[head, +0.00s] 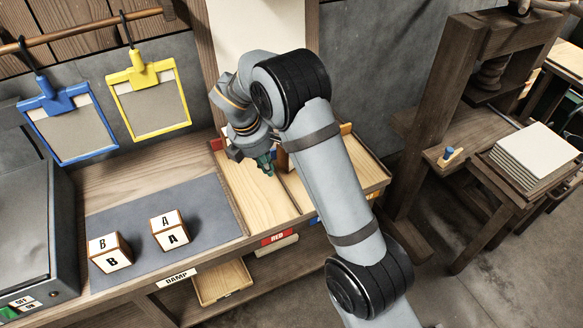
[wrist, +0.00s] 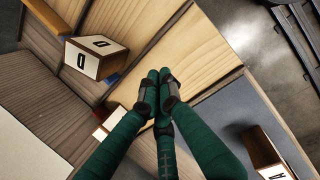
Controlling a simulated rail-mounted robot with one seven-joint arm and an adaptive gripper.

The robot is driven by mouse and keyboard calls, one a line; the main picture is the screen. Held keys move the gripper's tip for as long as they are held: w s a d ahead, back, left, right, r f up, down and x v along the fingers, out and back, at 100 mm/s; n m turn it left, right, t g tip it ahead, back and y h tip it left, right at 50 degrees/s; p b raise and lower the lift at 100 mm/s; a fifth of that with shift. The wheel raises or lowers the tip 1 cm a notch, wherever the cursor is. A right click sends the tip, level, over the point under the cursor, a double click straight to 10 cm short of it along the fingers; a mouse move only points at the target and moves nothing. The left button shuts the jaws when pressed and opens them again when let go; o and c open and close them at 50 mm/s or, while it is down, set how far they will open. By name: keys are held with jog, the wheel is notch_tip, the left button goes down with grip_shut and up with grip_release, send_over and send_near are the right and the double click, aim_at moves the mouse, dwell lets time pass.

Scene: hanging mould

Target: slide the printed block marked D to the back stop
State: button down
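The block marked D (wrist: 95,57) is white-faced with wooden sides. In the wrist view it lies at the back of the middle pale-wood lane (wrist: 125,18), close to a blue back stop (wrist: 107,79); I cannot tell whether they touch. My gripper (head: 265,163) hangs over the near lane (head: 252,200), beside the divider. In the wrist view its green fingers (wrist: 160,88) are drawn together with nothing visible between them. They are apart from the D block.
Another pale block (wrist: 112,121) sits by the red stop (wrist: 100,134), partly hidden by a finger. Blocks B (head: 109,252) and A (head: 169,231) stand on the grey mat (head: 205,205). Blue (head: 70,135) and yellow (head: 150,103) clipboards hang from the back rail.

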aim_at(284, 162)
jog(key=w+f+n, duration=0.1)
jog(key=f+n, duration=0.1)
jog(key=f, duration=0.1)
jog(key=w+f+n, duration=0.1)
jog(key=f+n, duration=0.1)
jog(key=f, duration=0.1)
jog(key=w+d+f+n, duration=0.1)
jog(key=w+f+n, duration=0.1)
jog(key=f+n, duration=0.1)
jog(key=shift+f+t, duration=0.1)
jog(key=shift+t, duration=0.3)
jog(key=w+d+p, duration=0.1)
jog(key=w+p, duration=0.1)
jog(key=shift+w+d, duration=0.35)
jog(key=shift+d, duration=0.05)
jog(key=shift+w+d+f, duration=0.1)
jog(key=shift+w+d, duration=0.15)
jog(key=shift+w, duration=0.1)
